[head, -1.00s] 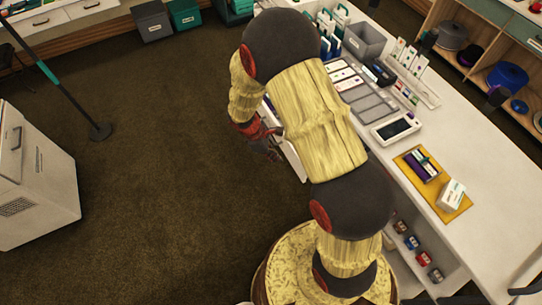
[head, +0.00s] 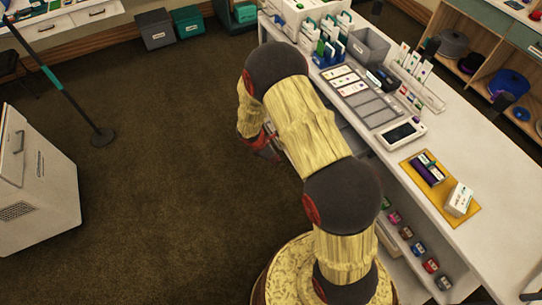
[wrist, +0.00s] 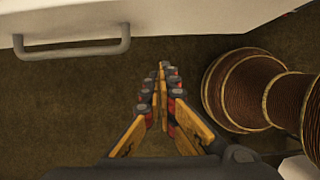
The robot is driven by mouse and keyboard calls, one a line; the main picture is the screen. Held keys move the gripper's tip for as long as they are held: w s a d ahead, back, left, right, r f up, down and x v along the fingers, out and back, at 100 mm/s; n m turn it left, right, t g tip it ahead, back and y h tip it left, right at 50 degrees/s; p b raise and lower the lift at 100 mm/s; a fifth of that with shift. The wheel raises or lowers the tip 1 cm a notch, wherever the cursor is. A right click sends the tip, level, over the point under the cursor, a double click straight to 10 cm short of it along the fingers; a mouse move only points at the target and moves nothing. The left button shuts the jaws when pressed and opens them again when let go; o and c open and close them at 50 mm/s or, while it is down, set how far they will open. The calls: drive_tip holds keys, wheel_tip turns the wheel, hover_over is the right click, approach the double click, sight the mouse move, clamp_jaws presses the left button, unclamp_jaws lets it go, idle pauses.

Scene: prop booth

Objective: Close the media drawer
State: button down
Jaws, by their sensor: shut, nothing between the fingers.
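A white drawer front (wrist: 180,18) with a grey bar handle (wrist: 75,48) spans the top of the wrist view. In the head view my arm covers most of the drawer, so how far it stands out cannot be told. My gripper (wrist: 163,70) is shut and empty, with its fingertips below the drawer front in the picture and right of the handle. A strip of dark floor shows between them, and I see no contact. In the head view my gripper (head: 268,146) is partly hidden beside the counter's left side.
The white counter (head: 470,228) carries a grey bin (head: 368,47), card trays, a tablet (head: 401,132) and a yellow mat (head: 414,165). Small boxes sit on its lower shelf. A white cabinet (head: 40,185) and a pole stand at left. The carpet (head: 165,160) between is clear.

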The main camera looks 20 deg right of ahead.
drive_tip(key=d, duration=0.2)
drive_tip(key=d+f, duration=0.1)
drive_tip(key=d, duration=0.1)
drive_tip(key=shift+w+d, duration=0.1)
drive_tip(key=shift+d, duration=0.1)
drive_tip(key=d+p, duration=0.1)
drive_tip(key=d, duration=0.8)
drive_tip(key=d+p, duration=0.2)
drive_tip(key=d, duration=0.7)
drive_tip(key=w+d+p, duration=0.1)
drive_tip(key=d, duration=0.8)
drive_tip(key=shift+d+p, duration=0.35)
